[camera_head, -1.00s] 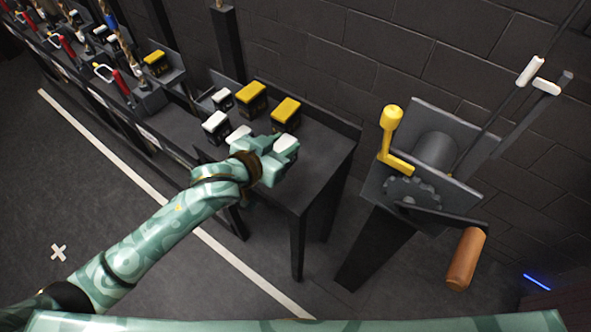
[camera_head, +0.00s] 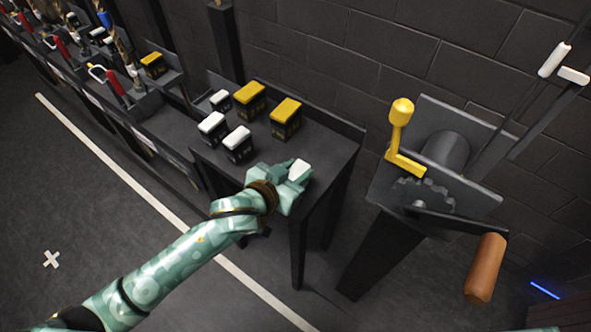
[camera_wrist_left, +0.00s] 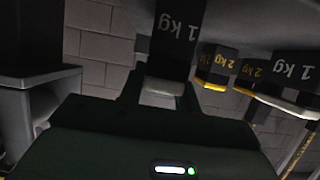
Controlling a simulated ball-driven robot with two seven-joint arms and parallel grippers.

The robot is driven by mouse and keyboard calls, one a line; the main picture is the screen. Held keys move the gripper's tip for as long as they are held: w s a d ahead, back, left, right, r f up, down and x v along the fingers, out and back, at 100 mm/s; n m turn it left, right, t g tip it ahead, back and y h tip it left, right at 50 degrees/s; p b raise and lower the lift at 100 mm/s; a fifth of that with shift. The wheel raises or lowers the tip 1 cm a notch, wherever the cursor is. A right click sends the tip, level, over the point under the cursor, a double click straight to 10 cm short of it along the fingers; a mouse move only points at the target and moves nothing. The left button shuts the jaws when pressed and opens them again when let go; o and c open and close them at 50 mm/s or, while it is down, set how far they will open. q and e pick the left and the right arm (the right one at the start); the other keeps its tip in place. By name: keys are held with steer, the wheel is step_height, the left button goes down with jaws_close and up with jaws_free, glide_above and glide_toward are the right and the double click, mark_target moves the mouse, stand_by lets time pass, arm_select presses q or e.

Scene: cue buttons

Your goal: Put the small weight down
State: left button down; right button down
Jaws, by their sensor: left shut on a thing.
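My left gripper (camera_head: 293,182) is shut on a small white-topped black weight (camera_head: 299,169) near the front right corner of the side table (camera_head: 325,150). In the left wrist view the held weight (camera_wrist_left: 178,30) reads "1 kg" and sits between the fingers (camera_wrist_left: 163,95). Whether its base touches the tabletop is hidden. Three other white-topped weights, at the back (camera_head: 221,99), left (camera_head: 212,126) and front (camera_head: 238,142), stand on the table, with two yellow-topped ones, (camera_head: 250,98) and (camera_head: 286,117), behind. My right gripper is not in view.
A winch-like machine with a yellow handle (camera_head: 401,125) and a wooden-gripped crank (camera_head: 486,268) stands to the right, past a gap. A long bench with tools and another yellow-topped weight (camera_head: 153,64) runs left. The tabletop right of the weights is clear.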

arm_select(q)
steer(key=c, duration=1)
jaws_free()
steer(key=shift+r, duration=0.1)
steer(key=p+v, duration=0.4)
steer(key=v, duration=0.7)
steer(key=s+a+f+n+g+y, duration=0.15)
steer(key=a+f, duration=0.25)
steer(key=f, duration=0.5)
steer(key=a+f+y, duration=0.3)
steer(key=a+f, duration=0.2)
steer(key=f, duration=0.3)
steer(key=s+a+f+n+g+y, duration=0.1)
steer(key=s+a+f+g, duration=0.1)
steer(key=s+a+f, duration=0.45)
steer(key=s+a+f+g+y, duration=0.15)
steer(key=s+f, duration=0.25)
steer(key=f, duration=0.5)
steer(key=s+f+g, duration=0.2)
steer(key=s+f, duration=0.1)
steer(key=s, duration=0.6)
steer(key=s+a+f+g, duration=0.1)
steer(key=s+f, duration=0.2)
steer(key=s, duration=0.5)
steer(key=s+a+f+n+g+y, duration=0.1)
steer(key=s+f+g, duration=0.1)
steer(key=s, duration=0.7)
steer(key=shift+s+a+f+g, duration=0.1)
steer(key=shift+s+f+g, duration=0.25)
steer(key=shift+f, duration=0.4)
